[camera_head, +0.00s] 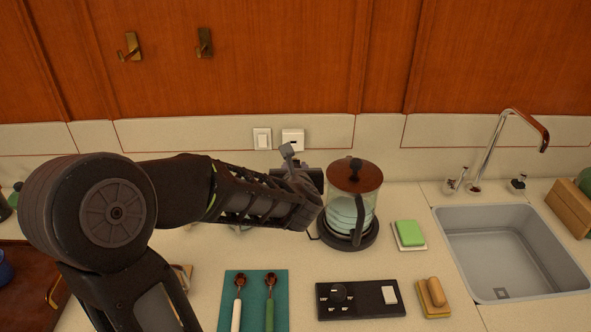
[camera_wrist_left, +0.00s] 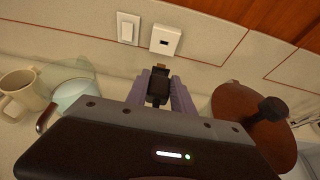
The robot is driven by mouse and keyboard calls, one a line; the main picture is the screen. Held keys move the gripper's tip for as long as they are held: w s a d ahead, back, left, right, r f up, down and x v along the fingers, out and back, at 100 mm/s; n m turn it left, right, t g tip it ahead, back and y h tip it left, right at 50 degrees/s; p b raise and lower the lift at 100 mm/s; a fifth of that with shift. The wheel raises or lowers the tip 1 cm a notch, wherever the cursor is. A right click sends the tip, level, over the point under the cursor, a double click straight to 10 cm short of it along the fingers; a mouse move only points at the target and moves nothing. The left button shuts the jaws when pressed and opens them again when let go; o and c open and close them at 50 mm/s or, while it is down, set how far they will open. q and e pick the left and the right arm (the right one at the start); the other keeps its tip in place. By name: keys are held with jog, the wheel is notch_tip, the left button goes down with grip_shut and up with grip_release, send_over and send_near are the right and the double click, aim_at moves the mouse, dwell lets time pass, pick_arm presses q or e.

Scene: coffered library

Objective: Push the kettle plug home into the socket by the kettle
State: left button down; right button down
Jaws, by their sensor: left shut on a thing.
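The kettle (camera_head: 352,205) has a glass body and a brown lid, and stands on a dark base on the counter. Its lid (camera_wrist_left: 252,125) shows at the right of the left wrist view. The socket (camera_head: 292,137) is a white plate on the backsplash, with a dark slot; it also shows in the left wrist view (camera_wrist_left: 165,40). My left gripper (camera_wrist_left: 158,88) is shut on the dark plug (camera_wrist_left: 157,86), whose tip points at the socket. A gap of wall shows between plug and socket. In the head view the gripper (camera_head: 290,158) is just below the socket. My right gripper is not in view.
A white switch (camera_head: 262,138) is left of the socket. A cream mug (camera_wrist_left: 18,92) and a glass vessel (camera_wrist_left: 66,84) stand left. A control panel (camera_head: 361,299), green sponge (camera_head: 410,233) and sink (camera_head: 510,250) lie right. A teal mat (camera_head: 254,297) holds two spoons.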

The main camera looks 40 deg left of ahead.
aim_at(294, 160)
pick_arm(q)
jog(key=shift+w+a, duration=0.1)
jog(key=shift+a, duration=0.05)
jog(key=shift+w+a+b, duration=0.4)
jog(key=shift+w+a, duration=0.45)
jog(key=shift+w, duration=0.2)
jog(key=shift+w+a+b, duration=0.4)
jog(key=shift+w+a, duration=0.45)
jog(key=shift+w, duration=0.15)
jog(key=shift+b, duration=0.85)
dwell(0.4)
jog(key=shift+w+a+b, duration=0.3)
jog(key=shift+w+a, duration=0.8)
jog(key=shift+w, duration=0.2)
dwell(0.4)
jog(key=c, duration=1)
grip_release()
jog(key=shift+r, duration=0.1)
